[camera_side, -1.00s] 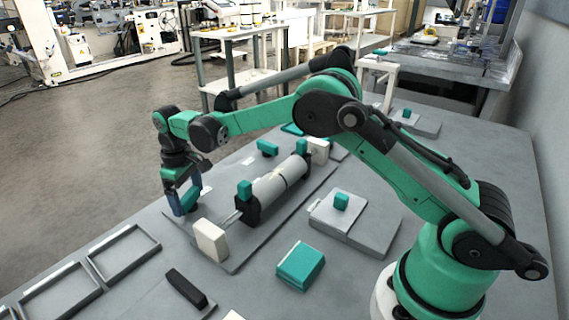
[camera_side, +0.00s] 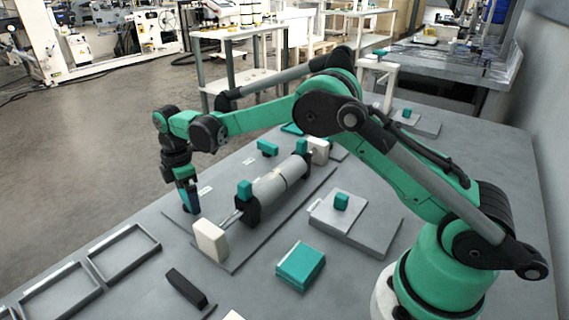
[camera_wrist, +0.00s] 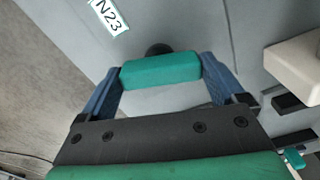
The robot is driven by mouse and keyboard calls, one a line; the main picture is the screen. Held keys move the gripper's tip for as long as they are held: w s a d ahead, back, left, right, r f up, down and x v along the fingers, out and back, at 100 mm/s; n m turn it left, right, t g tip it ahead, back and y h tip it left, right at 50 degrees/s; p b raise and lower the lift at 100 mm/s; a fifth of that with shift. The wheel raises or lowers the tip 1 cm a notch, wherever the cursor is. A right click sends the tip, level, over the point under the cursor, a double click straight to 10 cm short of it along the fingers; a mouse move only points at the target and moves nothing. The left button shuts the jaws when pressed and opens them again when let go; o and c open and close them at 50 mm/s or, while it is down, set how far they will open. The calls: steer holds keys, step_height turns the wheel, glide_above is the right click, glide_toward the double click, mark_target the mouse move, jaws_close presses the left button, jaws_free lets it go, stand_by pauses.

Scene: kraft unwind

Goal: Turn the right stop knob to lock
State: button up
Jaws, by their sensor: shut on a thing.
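My gripper (camera_wrist: 160,80) is shut on a teal bar-shaped knob (camera_wrist: 160,71), with one blue finger against each end of the bar. A dark round part shows just behind the knob. In the side view my gripper (camera_side: 191,203) points down at the near-left part of the grey base plate (camera_side: 236,262), and its fingers are seen nearly edge-on. They hide most of the knob there. A second teal knob (camera_side: 267,148) stands on the far part of the plate, apart from my gripper. A label reading N23 (camera_wrist: 108,15) lies near the held knob.
A grey roll (camera_side: 280,186) on black supports with teal tops lies right of my gripper. A cream block (camera_side: 210,240) stands close by at the plate's near end. A teal box (camera_side: 300,266), a grey block and empty frames (camera_side: 124,252) lie on the table.

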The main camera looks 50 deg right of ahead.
steer(key=shift+n, duration=1.2)
steer(key=o, duration=1)
steer(key=shift+c, duration=0.2)
steer(key=shift+r, duration=2.85)
